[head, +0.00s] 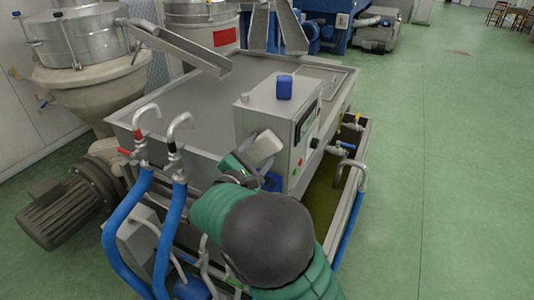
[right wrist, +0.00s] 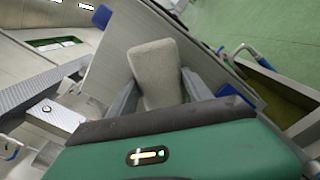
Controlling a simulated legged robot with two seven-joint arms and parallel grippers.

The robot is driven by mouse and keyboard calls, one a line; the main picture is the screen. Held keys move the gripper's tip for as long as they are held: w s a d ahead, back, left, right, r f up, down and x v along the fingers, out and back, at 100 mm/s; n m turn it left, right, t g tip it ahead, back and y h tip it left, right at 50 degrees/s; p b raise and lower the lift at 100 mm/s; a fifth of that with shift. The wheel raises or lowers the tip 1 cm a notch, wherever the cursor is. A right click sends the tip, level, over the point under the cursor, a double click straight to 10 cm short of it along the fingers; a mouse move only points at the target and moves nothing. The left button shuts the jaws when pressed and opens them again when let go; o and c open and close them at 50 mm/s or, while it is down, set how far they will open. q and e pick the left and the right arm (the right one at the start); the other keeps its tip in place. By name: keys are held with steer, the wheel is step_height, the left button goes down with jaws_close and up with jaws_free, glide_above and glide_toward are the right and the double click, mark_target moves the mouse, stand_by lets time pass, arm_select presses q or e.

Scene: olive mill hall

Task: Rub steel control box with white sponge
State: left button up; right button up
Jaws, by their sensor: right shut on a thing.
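The steel control box (head: 278,120) stands at the corner of a steel tank, with a display and buttons on its right side. The white sponge (head: 262,148) is in front of the box's near face. My right gripper (head: 247,165) is shut on the sponge, which sticks out from between its fingers. The right wrist view shows the sponge (right wrist: 158,65) between both fingers, with the box's grey face (right wrist: 203,55) behind it. I cannot tell whether the sponge touches that face. My left gripper is not in view.
A blue container (head: 284,87) stands on top of the box. A blue thing (head: 271,182) shows low at its near face. Blue hoses with curved taps (head: 176,190) rise left of my right arm. A trough (head: 325,205) with pipes lies right. Green floor (head: 450,150) is clear.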

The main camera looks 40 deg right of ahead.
mark_target(242, 138)
steer(key=shift+w+a, duration=0.25)
steer(key=shift+w, duration=0.35)
steer(key=shift+w+a, duration=0.25)
steer(key=shift+w, duration=0.35)
steer(key=w, duration=0.1)
steer(key=w+a, duration=0.1)
steer(key=w, duration=0.1)
steer(key=shift+w+a+p, duration=0.2)
steer(key=shift+w+p, duration=0.05)
steer(key=shift+p, duration=0.15)
steer(key=shift+w+a, duration=0.25)
steer(key=shift+w, duration=0.4)
steer(key=shift+s+a+f, duration=0.1)
steer(key=shift+s+a, duration=0.15)
steer(key=shift+a, duration=0.3)
steer(key=shift+v, duration=2.45)
